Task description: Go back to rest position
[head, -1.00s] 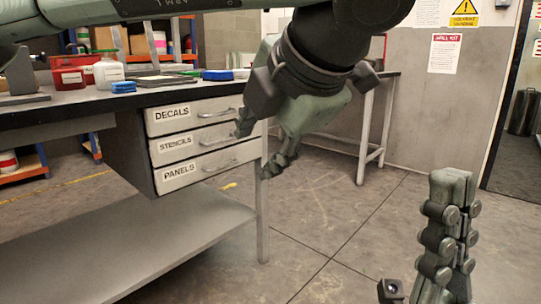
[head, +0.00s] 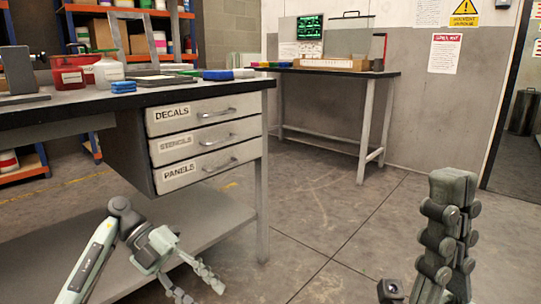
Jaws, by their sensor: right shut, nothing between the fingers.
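My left gripper (head: 201,292) is at the lower left in the head view, low in front of the workbench (head: 190,88). Its two fingers are spread apart with nothing visible between them, and the tips point down and to the right. The bottom edge of the picture is close to the lower finger. My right gripper (head: 452,182) stands upright at the lower right, its fingers pressed together and empty. It is over open floor, clear of any object.
The bench has three drawers marked DECALS (head: 203,114), STENCILS and PANELS, all closed. A red container (head: 68,78), a white jar (head: 108,74) and blue blocks (head: 123,87) stand on top. A second table (head: 345,73) is behind. The floor between is free.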

